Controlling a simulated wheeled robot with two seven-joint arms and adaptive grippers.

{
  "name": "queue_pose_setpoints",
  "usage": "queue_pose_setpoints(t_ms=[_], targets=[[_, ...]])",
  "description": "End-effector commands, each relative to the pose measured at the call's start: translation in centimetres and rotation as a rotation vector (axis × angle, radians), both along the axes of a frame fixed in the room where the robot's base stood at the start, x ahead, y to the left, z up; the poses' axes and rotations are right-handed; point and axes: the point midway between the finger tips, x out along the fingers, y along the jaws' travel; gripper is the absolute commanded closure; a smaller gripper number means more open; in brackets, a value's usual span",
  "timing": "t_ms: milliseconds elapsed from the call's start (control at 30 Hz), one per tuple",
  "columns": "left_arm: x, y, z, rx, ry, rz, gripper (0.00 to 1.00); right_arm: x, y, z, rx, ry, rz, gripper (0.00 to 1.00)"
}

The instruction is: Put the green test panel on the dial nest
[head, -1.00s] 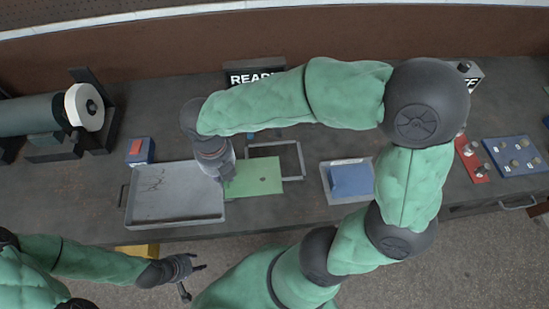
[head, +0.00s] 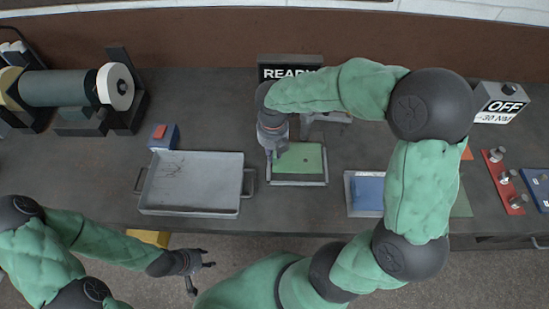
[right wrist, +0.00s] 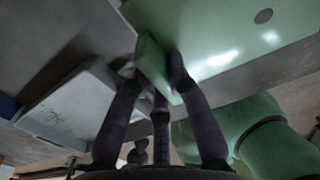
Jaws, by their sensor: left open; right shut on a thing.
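The green test panel (head: 302,158) is in my right gripper (head: 276,152), which is shut on it at the panel's left side. In the right wrist view the fingers (right wrist: 160,78) grip a green upright block at the edge of the panel (right wrist: 220,30). The dial nest (head: 298,183), a grey rectangular frame, shows around and below the panel, with its front bar clear. The panel is over the frame; I cannot tell whether it touches. My left gripper (head: 203,270) is open and empty in front of the bench, well away from the nest.
A grey metal tray (head: 190,208) stands left of the nest. A blue block (head: 368,190) lies on a pale holder to its right. Behind are a READY sign (head: 290,68) and a grey bracket (head: 327,117). An OFF box (head: 500,103) stands back right. My right arm hides some bench.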

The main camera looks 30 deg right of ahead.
Motion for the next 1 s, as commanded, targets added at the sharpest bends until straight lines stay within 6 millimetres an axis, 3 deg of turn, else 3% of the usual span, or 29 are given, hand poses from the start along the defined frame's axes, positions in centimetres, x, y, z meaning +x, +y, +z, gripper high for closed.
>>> queue_pose_setpoints(t_ms=[300, 667, 700, 767, 1000], targets=[[0.0, 0.0, -1.2, 0.0, 0.0, 0.0, 0.55, 0.2, -0.5, -3.7, 0.0, 0.002, -0.001, 1.0], [0.0, 0.0, -1.2, 0.0, 0.0, 0.0, 0.55, 0.2, -0.5, -4.0, 0.001, 0.001, -0.001, 1.0], [0.0, 0.0, -1.2, 0.0, 0.0, 0.0, 0.55, 0.2, -0.5, -4.0, 0.001, 0.001, -0.001, 0.76], [0.0, 0.0, -1.2, 0.0, 0.0, 0.0, 0.55, 0.2, -0.5, -4.0, 0.001, 0.001, -0.001, 0.59], [0.0, 0.0, -1.2, 0.0, 0.0, 0.0, 0.55, 0.2, -0.5, -4.0, 0.001, 0.001, -0.001, 0.57]])
